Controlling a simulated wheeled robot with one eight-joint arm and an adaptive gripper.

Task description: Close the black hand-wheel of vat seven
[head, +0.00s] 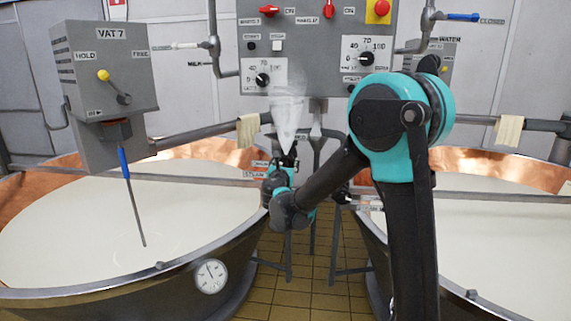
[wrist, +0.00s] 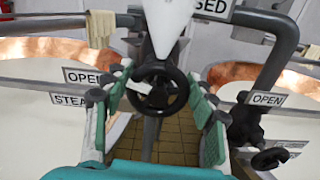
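Vat seven (head: 205,285) is the copper vat at left in the head view, full of white liquid, below the box marked VAT 7 (head: 105,80). In the wrist view a black hand-wheel (wrist: 181,90) with a pale mark on it faces me. OPEN and STEAM labels (wrist: 72,99) are to its left. My gripper (wrist: 157,105) is open, with one teal finger on each side of the wheel; I cannot tell whether they touch it. In the head view my gripper (head: 284,168) is between the vats and mostly hides this wheel.
A second black hand-wheel (wrist: 270,159) is at right, by another OPEN label (wrist: 266,98). A partly see-through white cone (head: 287,118) hangs above my gripper. Rails with cloths (head: 248,130) cross both vats. Tiled floor (head: 318,265) shows between them.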

